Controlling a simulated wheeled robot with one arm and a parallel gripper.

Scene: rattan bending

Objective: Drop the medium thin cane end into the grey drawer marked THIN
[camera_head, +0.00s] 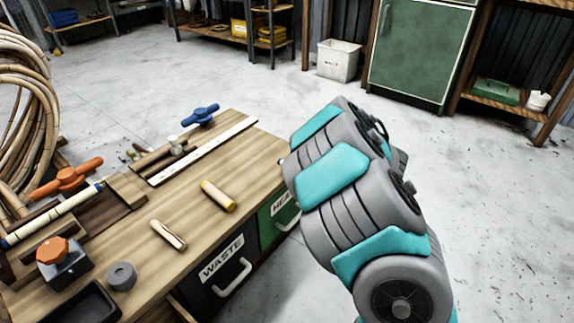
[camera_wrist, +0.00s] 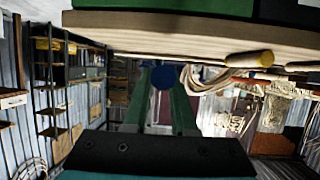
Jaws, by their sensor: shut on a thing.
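In the wrist view my gripper (camera_wrist: 164,72) is shut on a small piece with a round blue end (camera_wrist: 166,79), which fits a cane end; its length and thickness cannot be told. A dark drawer marked WASTE (camera_head: 222,259) and a green drawer with a label starting HEA (camera_head: 279,213) are shut under the bench front. No grey drawer marked THIN shows in either view.
On the bench (camera_head: 245,160) lie a yellow-ended cane piece (camera_head: 217,196), a pale cane piece (camera_head: 169,235) and a grey ring (camera_head: 121,276). Floor right of my arm is clear.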

